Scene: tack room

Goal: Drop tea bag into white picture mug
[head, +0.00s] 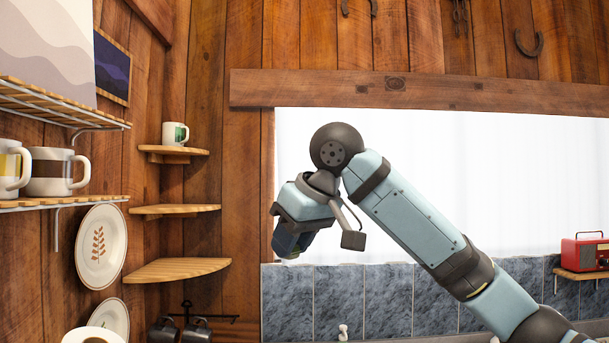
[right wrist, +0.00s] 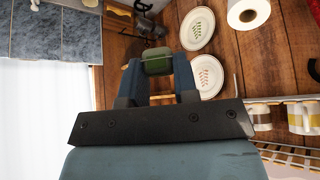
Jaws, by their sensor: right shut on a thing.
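My right gripper (head: 289,243) hangs in front of the window's left edge, pointing down and left. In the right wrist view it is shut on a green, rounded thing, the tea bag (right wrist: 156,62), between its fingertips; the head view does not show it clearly. A white mug with a green picture (head: 175,134) stands upright on the top corner shelf, left of and above the gripper. My left gripper is not in view.
A brown-banded white mug (head: 55,171) stands on the left wire shelf (head: 70,203). Two lower corner shelves (head: 178,268) are empty. Plates (head: 101,246) hang at left, above a paper roll (head: 93,335). A red radio (head: 585,253) stands far right.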

